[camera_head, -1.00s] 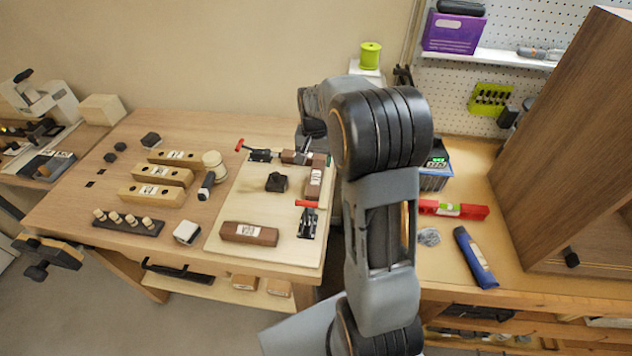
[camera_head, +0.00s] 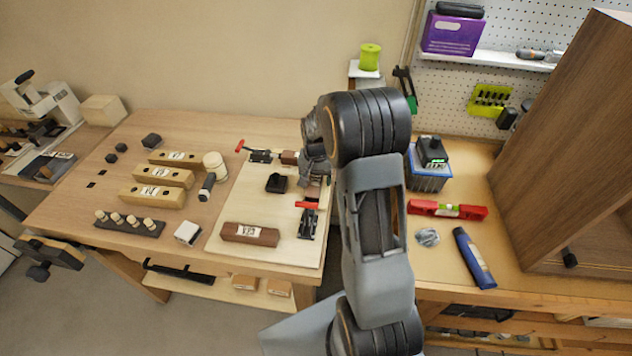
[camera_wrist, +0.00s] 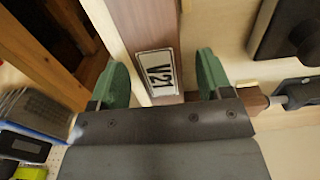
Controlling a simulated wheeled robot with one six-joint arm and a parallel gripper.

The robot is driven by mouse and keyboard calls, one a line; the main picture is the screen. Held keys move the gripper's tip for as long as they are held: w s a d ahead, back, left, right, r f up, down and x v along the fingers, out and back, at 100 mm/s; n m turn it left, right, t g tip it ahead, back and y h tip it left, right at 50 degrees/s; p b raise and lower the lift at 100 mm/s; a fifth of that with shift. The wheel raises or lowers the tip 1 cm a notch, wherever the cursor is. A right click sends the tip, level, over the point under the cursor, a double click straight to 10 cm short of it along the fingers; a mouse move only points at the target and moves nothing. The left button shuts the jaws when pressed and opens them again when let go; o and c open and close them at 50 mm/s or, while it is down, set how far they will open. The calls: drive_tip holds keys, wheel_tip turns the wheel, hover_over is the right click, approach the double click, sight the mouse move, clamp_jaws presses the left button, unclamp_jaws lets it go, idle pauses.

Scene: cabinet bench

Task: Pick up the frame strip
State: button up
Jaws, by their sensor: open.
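A brown strip labelled V21 (camera_wrist: 150,28) lies between the two green fingertips of my gripper (camera_wrist: 162,78) in the wrist view. The fingers are open, one on each side of the strip, and the label faces up. In the head view my gripper (camera_head: 314,168) is over the right side of the pale board (camera_head: 230,205), and my arm hides most of that strip. Another brown labelled strip (camera_head: 250,234) lies along the board's front edge.
Red-handled clamps stand at the board's back (camera_head: 258,154) and right side (camera_head: 308,220). A black block (camera_head: 277,183) sits on the board. Pale wooden blocks (camera_head: 152,196) lie to the left.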

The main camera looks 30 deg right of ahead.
drive_tip(key=shift+c, duration=0.2)
drive_tip(key=c, duration=1)
